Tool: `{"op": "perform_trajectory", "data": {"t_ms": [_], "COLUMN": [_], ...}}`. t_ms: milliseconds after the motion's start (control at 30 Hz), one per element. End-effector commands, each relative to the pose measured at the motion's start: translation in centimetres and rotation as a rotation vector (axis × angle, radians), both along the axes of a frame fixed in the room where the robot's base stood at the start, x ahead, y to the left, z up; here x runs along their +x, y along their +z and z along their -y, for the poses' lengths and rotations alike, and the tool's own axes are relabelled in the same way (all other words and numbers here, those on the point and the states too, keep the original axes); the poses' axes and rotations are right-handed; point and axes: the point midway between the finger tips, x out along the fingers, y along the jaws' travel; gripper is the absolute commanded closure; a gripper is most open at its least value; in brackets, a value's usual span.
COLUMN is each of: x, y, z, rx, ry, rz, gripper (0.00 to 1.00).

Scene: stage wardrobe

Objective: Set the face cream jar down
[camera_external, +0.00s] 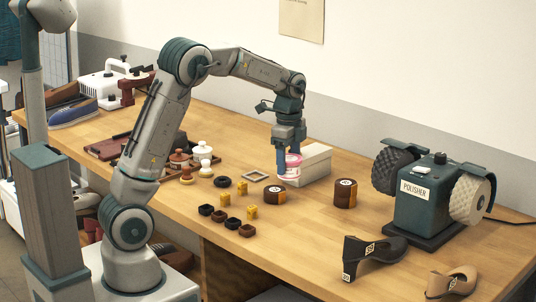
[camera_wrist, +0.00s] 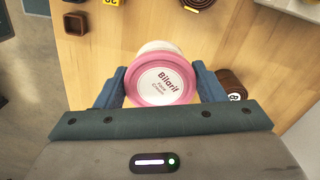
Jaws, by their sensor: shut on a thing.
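The face cream jar (camera_wrist: 160,84) is pink and white, with "Bilarif Face Cream" on its lid. In the wrist view it sits between the two blue fingers of my gripper (camera_wrist: 160,92), which is shut on it. In the external view the jar (camera_external: 291,167) is in my gripper (camera_external: 288,158), just in front of a pale grey box (camera_external: 318,163). The jar looks upright and low over the wooden table. I cannot tell whether its base touches the tabletop.
A brown round tin (camera_external: 275,197) stands just in front of the jar, another (camera_external: 345,193) to the right. A square frame (camera_external: 253,176) lies to the left. A polisher (camera_external: 425,200) and heels (camera_external: 373,256) are at the right. The table's front middle (camera_external: 300,240) is clear.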

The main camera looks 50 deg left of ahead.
Motion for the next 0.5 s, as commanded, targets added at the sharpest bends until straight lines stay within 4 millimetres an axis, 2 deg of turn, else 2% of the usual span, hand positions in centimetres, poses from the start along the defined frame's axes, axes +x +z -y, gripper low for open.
{"op": "perform_trajectory", "data": {"t_ms": [33,200,400,500], "x": [-0.5,-2.8,-6.9,-9.0], "y": [0.1,0.0,0.0,-0.1], "z": [-2.6,-10.1,-17.7,-20.5], "rx": [-0.001,-0.001,-0.001,-0.001], "ry": [0.060,0.245,0.458,0.545], "rz": [0.001,0.001,0.001,0.002], "gripper": [0.63,0.63,0.63,0.63]}}
